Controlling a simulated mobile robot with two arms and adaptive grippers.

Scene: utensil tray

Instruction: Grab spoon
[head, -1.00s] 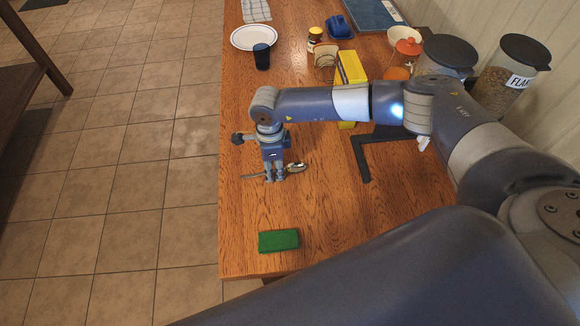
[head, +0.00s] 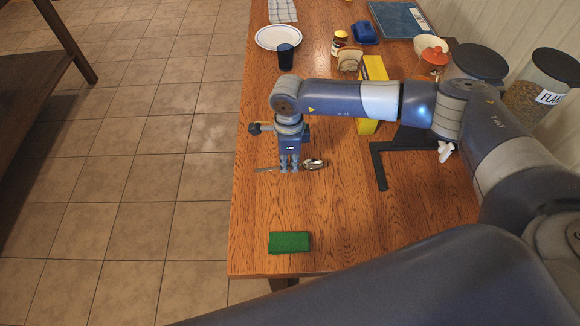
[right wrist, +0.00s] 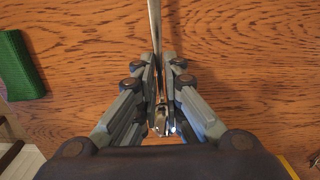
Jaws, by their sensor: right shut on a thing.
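The metal spoon (head: 314,163) shows in the head view near the table's left edge, its bowl to the right of my right gripper (head: 289,168) and its thin handle to the left. In the right wrist view the handle (right wrist: 155,25) runs up from between the fingers, and the shiny bowl end lies lower between them. My right gripper (right wrist: 163,70) points down and is shut on the spoon. I cannot tell whether the spoon is clear of the table (head: 345,220). The fingers hide the spoon's middle. My left gripper is out of view.
A green sponge (head: 290,242) lies nearer the front edge. A dark angled stand (head: 381,165) and a yellow box (head: 373,70) are to the right. A dark cup (head: 286,57) and white plate (head: 278,31) stand farther back. The table around the sponge is mostly clear.

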